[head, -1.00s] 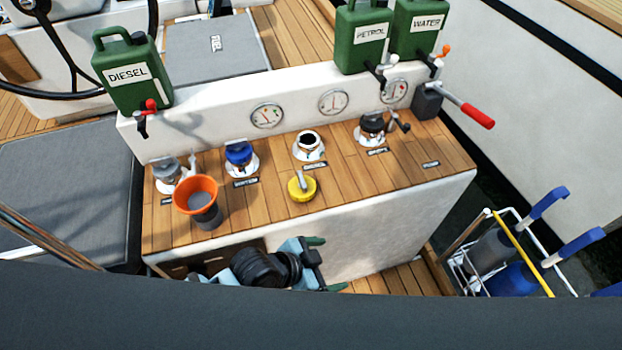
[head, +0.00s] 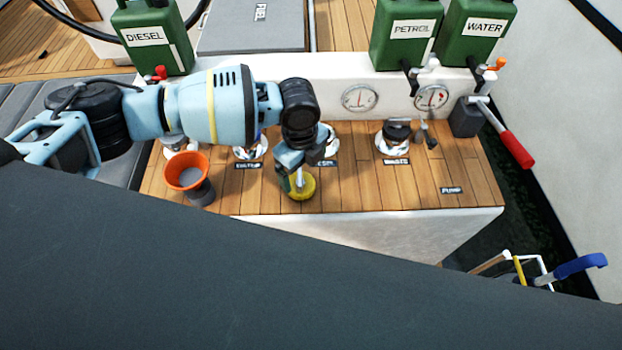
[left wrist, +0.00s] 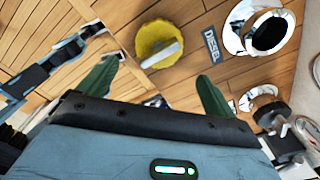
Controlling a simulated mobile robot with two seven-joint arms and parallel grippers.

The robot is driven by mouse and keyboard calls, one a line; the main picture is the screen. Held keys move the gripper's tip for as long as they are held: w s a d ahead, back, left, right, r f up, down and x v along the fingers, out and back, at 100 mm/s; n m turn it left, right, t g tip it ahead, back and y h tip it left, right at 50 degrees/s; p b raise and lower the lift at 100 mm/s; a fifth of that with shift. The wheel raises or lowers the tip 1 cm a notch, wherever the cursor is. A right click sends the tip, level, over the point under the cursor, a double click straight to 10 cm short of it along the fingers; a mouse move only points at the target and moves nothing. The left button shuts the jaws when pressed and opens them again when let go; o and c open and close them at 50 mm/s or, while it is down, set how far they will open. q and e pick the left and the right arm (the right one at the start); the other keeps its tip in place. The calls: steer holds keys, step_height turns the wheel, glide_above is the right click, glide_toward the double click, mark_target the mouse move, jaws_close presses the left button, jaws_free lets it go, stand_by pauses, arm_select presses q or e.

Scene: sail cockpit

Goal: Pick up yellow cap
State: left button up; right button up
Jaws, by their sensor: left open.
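The yellow cap (head: 302,187) lies on the wooden top of the console, with its grey handle upright. It also shows in the left wrist view (left wrist: 157,42), just beyond the fingertips. My left gripper (head: 292,180) is over the cap in the head view and partly covers it. In the left wrist view its two green fingers (left wrist: 160,78) are apart, with nothing between them. I cannot tell its exact height above the cap. My right gripper does not show clearly.
An orange funnel (head: 187,171) stands left of the cap. The open diesel filler (left wrist: 270,32) is beside the cap's label. A black-capped filler (head: 395,138) is to the right. Green diesel (head: 150,38), petrol (head: 405,35) and water (head: 475,35) cans stand behind.

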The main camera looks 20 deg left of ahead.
mark_target(300, 176)
arm_select(q)
steer(key=shift+w+a+r, duration=0.3)
steer(key=shift+a+r, duration=0.05)
steer(key=shift+a, duration=0.2)
steer(key=shift+s+f, duration=0.2)
steer(key=shift+f, duration=3.7)
steer(key=c, duration=1.2)
